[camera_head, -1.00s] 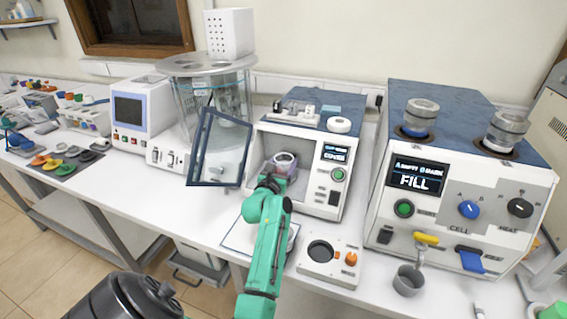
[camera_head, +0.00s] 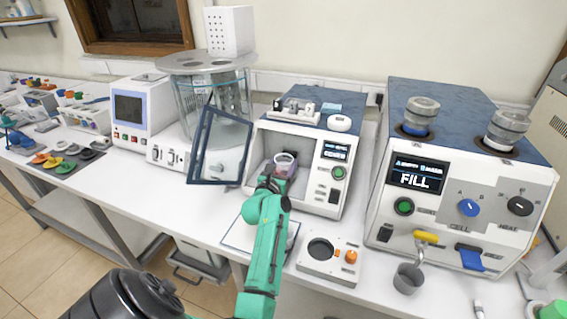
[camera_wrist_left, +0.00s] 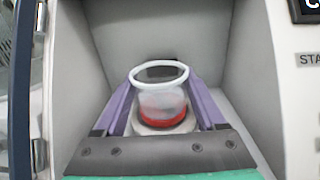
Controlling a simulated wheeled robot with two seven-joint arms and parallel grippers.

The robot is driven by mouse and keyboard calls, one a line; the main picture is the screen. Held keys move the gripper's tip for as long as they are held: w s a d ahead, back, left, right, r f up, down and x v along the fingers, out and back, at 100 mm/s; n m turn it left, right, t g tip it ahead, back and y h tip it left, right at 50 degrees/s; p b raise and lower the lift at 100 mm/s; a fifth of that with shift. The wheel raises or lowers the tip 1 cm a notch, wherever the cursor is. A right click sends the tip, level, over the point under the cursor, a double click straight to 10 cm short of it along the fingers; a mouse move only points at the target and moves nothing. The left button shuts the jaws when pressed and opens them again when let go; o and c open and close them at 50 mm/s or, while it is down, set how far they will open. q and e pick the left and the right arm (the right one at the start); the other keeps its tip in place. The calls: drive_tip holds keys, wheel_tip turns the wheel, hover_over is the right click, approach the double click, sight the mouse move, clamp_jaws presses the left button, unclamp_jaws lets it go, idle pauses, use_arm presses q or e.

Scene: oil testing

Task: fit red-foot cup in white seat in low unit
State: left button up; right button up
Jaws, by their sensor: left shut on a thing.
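The low unit (camera_head: 310,205) is a white box with a blue top, and its dark-framed door (camera_head: 190,160) stands open to the left. My left gripper (camera_head: 284,168) reaches into its chamber. Its purple fingers are shut on the clear cup (camera_head: 285,158), one on each side. In the left wrist view the cup (camera_wrist_left: 160,100) is upright, with a pale rim and a red foot. A pale round seat (camera_wrist_left: 160,128) shows just under the foot. I cannot tell whether the foot touches it. My right gripper is not in view.
A larger unit (camera_head: 470,190) showing FILL stands to the right, with two jars on top. A small box with a dark round plate (camera_head: 320,250) and a grey cup (camera_head: 408,278) are in front. A glass tank (camera_head: 208,100) stands behind the open door. The chamber walls are close around my gripper.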

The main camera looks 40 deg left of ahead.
use_arm(q)
drive_tip(key=shift+f, duration=0.3)
drive_tip(key=o, duration=1.4)
drive_tip(key=shift+s+d+r, duration=0.1)
drive_tip(key=shift+s, duration=0.2)
drive_tip(key=p+v, duration=0.3)
drive_tip(key=v, duration=0.3)
drive_tip(key=shift+s+r, duration=0.1)
drive_tip(key=shift+s, duration=0.1)
drive_tip(key=shift+s+d, duration=0.2)
drive_tip(key=shift+s, duration=0.1)
drive_tip(key=shift+w, duration=0.1)
drive_tip(key=shift+w+a+f, duration=0.1)
drive_tip(key=shift+f, duration=0.1)
